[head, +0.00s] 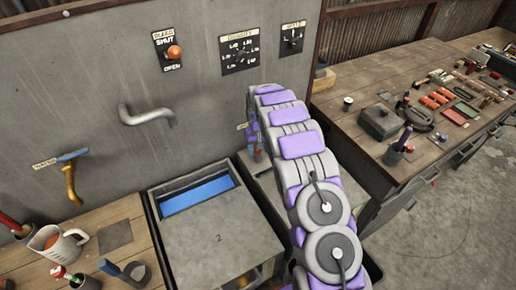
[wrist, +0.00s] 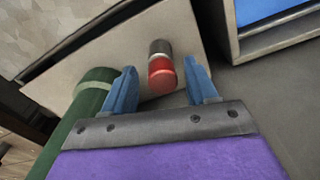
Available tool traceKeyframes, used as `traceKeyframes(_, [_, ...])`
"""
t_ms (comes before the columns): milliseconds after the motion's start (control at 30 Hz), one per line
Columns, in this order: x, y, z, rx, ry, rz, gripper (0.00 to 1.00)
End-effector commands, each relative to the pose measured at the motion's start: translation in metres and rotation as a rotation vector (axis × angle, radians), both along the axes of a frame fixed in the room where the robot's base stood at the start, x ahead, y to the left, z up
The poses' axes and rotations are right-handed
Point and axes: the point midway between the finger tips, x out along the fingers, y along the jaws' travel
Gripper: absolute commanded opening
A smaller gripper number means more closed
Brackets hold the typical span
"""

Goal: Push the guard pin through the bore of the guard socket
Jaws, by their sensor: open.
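In the wrist view my gripper (wrist: 160,69) is open, with its two blue fingers apart. A short cylinder with a red end, a pale band and a dark grey far part (wrist: 161,74) shows between the fingers. It looks like the guard pin, but I cannot be sure. No contact with the fingers is visible. A pale flat panel (wrist: 118,62) lies beyond it. I cannot make out the guard socket or its bore. In the head view my arm hides most of the gripper area, where small red and blue bits show beside the wall.
A green cylinder (wrist: 92,98) is close to the left finger in the wrist view. In the head view, a grey box with a blue opening (head: 218,240) stands left of my arm. A bent pipe handle (head: 147,116) juts from the wall. A cluttered workbench (head: 345,95) is at right.

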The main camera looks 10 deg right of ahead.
Motion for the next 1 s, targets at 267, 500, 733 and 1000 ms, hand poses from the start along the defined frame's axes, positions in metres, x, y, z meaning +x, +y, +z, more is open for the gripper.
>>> traceKeyframes(267, [0.000,0.000,0.000,0.000,0.000,0.000,0.73])
traceKeyframes(500, [0.000,0.000,0.007,0.000,-0.001,0.000,0.73])
traceKeyframes(733, [-0.001,0.000,0.048,0.000,-0.002,0.000,0.73])
traceKeyframes(1000, [-0.001,0.001,0.109,0.000,-0.005,0.001,0.73])
